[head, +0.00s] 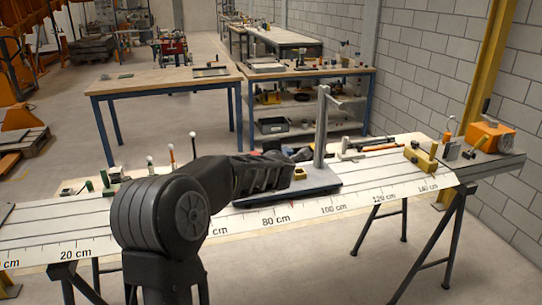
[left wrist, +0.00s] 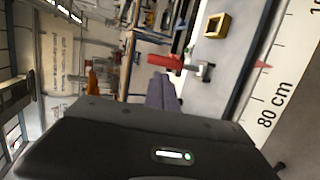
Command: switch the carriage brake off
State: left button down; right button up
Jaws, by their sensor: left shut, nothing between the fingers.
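The carriage (head: 318,188) is a dark plate with a grey upright post, standing on the scaled bed near the 80 to 100 cm marks. In the left wrist view, its grey plate (left wrist: 222,62) carries a red-handled lever (left wrist: 166,61) on a pale bracket, which looks like the brake. A yellow square frame (left wrist: 216,25) sits beside it. My left gripper (left wrist: 163,86) is shut and empty, its fingertips close to the red handle; I cannot tell whether they touch. In the head view my left arm hides the lever and the fingertips. My right gripper is out of view.
The scale strip (head: 350,203) runs along the bed's front edge, with a red pointer (left wrist: 262,65) near 80 cm. A yellow block (head: 420,158) and an orange box (head: 490,137) are at the right end.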

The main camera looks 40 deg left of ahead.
pick_arm(q)
jog(key=v, duration=0.6)
jog(key=shift+d+r, duration=0.15)
jog(key=shift+r, duration=0.3)
jog(key=s+d+f+m+h, duration=0.1)
jog(key=d+f+m+h, duration=0.3)
jog(key=d+f+m, duration=0.75)
jog(key=s+d+f+m+h, duration=0.1)
jog(key=d+f+m+h, duration=0.45)
jog(key=d+f, duration=0.95)
jog(key=s+d+f+m+g+h, duration=0.1)
jog(key=s+d+f+m+g, duration=0.2)
jog(key=s, duration=0.7)
jog(key=s+d+f+m+g+h, duration=0.2)
jog(key=s+d+f+g, duration=0.1)
jog(key=s+d+f, duration=0.5)
jog(key=s+d+f+m+g+h, duration=0.1)
jog(key=s+d+f+m+g, duration=0.2)
jog(key=s+f, duration=0.9)
jog(key=d, duration=0.2)
jog(key=shift+s+d+f+m+g, duration=0.2)
jog(key=shift+d+m+g, duration=0.1)
jog(key=shift+d, duration=0.1)
